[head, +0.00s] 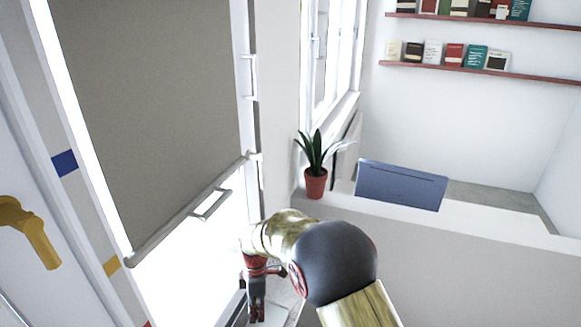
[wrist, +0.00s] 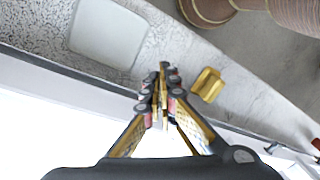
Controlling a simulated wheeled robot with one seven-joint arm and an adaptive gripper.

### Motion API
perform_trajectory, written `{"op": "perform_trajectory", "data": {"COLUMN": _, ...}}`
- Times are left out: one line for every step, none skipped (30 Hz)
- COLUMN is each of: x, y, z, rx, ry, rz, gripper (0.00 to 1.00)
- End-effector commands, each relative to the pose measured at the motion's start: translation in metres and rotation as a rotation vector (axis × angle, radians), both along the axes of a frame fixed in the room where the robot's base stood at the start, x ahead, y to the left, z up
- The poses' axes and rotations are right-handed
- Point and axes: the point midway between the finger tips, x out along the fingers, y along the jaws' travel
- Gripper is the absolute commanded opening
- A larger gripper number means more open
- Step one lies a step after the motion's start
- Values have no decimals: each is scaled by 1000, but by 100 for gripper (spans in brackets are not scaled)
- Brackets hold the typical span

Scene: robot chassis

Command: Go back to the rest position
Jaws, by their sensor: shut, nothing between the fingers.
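My gripper (head: 257,311) shows at the bottom of the head view, pointing down past the bend of my arm, over a pale ledge beside the bright window. In the wrist view my gripper (wrist: 163,72) has its fingertips together with nothing held between them. A speckled grey ledge (wrist: 50,25) lies beneath it. A small yellow object (wrist: 208,84) lies just right of the fingertips, apart from them in the picture. A flat whitish rounded square (wrist: 108,32) is to the upper left.
A potted plant (head: 316,182) and a blue panel (head: 401,186) stand along the white half-wall (head: 470,222). A grey blind (head: 150,100) with a bottom rail hangs at the left. A yellow door handle (head: 32,232) is far left. Book shelves (head: 480,67) are at the back.

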Motion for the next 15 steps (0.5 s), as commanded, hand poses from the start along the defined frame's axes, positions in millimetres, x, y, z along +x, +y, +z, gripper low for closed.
{"op": "perform_trajectory", "data": {"x": -8, "y": -12, "z": 8, "rx": -22, "ry": -5, "rz": -107, "gripper": 0}}
{"op": "perform_trajectory", "data": {"x": -13, "y": -19, "z": 13, "rx": -35, "ry": -8, "rz": -179, "gripper": 0}}
{"op": "perform_trajectory", "data": {"x": -19, "y": -29, "z": 20, "rx": -52, "ry": -14, "rz": -276, "gripper": 0}}
{"op": "perform_trajectory", "data": {"x": -24, "y": -37, "z": 26, "rx": -64, "ry": -19, "rz": -349, "gripper": 0}}
{"op": "perform_trajectory", "data": {"x": -29, "y": -46, "z": 32, "rx": -75, "ry": -25, "rz": -424, "gripper": 0}}
{"op": "perform_trajectory", "data": {"x": -37, "y": -58, "z": 40, "rx": -88, "ry": -35, "rz": -524, "gripper": 0}}
{"op": "perform_trajectory", "data": {"x": -43, "y": -67, "z": 46, "rx": -96, "ry": -42, "rz": -598, "gripper": 0}}
{"op": "perform_trajectory", "data": {"x": -49, "y": -76, "z": 52, "rx": -102, "ry": -49, "rz": -667, "gripper": 0}}
{"op": "perform_trajectory", "data": {"x": -57, "y": -88, "z": 60, "rx": -107, "ry": -60, "rz": -755, "gripper": 0}}
{"op": "perform_trajectory", "data": {"x": -63, "y": -96, "z": 65, "rx": -109, "ry": -67, "rz": -818, "gripper": 0}}
{"op": "perform_trajectory", "data": {"x": -69, "y": -105, "z": 70, "rx": -111, "ry": -76, "rz": -880, "gripper": 0}}
{"op": "perform_trajectory", "data": {"x": -77, "y": -116, "z": 76, "rx": -111, "ry": -88, "rz": -957, "gripper": 0}}
{"op": "perform_trajectory", "data": {"x": -84, "y": -124, "z": 80, "rx": -111, "ry": -94, "rz": -1013, "gripper": 0}}
{"op": "perform_trajectory", "data": {"x": -90, "y": -132, "z": 84, "rx": -109, "ry": -103, "rz": -1065, "gripper": 0}}
{"op": "perform_trajectory", "data": {"x": -99, "y": -143, "z": 88, "rx": -105, "ry": -113, "rz": -1134, "gripper": 0}}
